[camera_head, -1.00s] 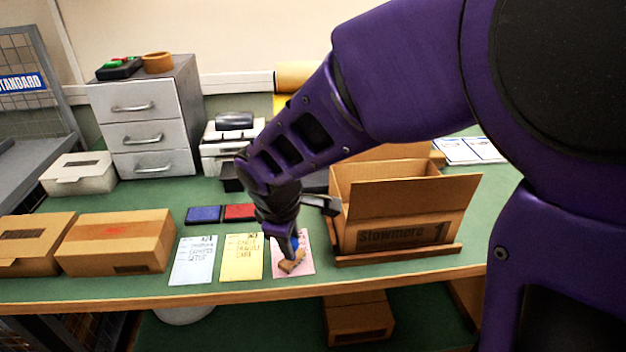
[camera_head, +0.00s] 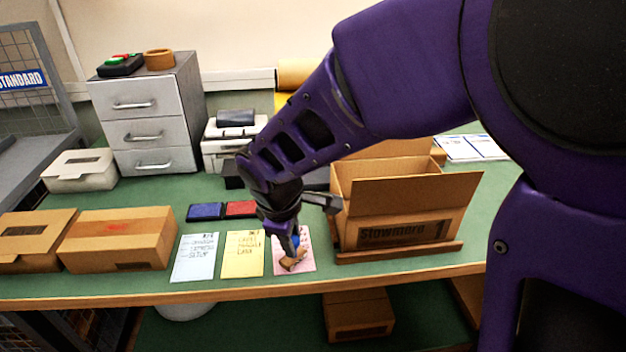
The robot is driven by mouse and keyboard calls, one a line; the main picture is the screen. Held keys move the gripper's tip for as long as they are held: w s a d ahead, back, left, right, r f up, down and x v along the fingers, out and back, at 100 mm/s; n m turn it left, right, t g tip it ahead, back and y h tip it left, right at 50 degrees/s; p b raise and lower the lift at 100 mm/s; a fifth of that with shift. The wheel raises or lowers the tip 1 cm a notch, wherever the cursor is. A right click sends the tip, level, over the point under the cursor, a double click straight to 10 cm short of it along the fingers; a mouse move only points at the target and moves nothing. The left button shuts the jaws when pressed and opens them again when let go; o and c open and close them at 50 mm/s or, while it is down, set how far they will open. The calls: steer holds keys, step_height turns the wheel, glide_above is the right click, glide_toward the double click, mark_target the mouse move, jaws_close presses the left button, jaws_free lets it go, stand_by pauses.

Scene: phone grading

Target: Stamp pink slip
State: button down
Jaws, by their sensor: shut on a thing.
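The pink slip (camera_head: 307,261) lies on the green table near its front edge, right of a yellow slip. My gripper (camera_head: 294,254) points down over the pink slip. It is shut on a wooden stamp (camera_head: 292,265), held at or just above the slip; I cannot tell whether it touches. The stamp and gripper hide the middle of the slip. A blue ink pad (camera_head: 205,212) and a red ink pad (camera_head: 240,209) lie side by side behind the slips.
A yellow slip (camera_head: 243,254) and a pale blue slip (camera_head: 195,257) lie to the left. An open cardboard box (camera_head: 410,225) stands close on the right. A closed box (camera_head: 118,238) stands left. Grey drawers (camera_head: 145,115) and a printer are behind.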

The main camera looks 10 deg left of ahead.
steer(key=shift+r+p, duration=2.6)
steer(key=shift+r, duration=0.8)
steer(key=shift+w, duration=0.1)
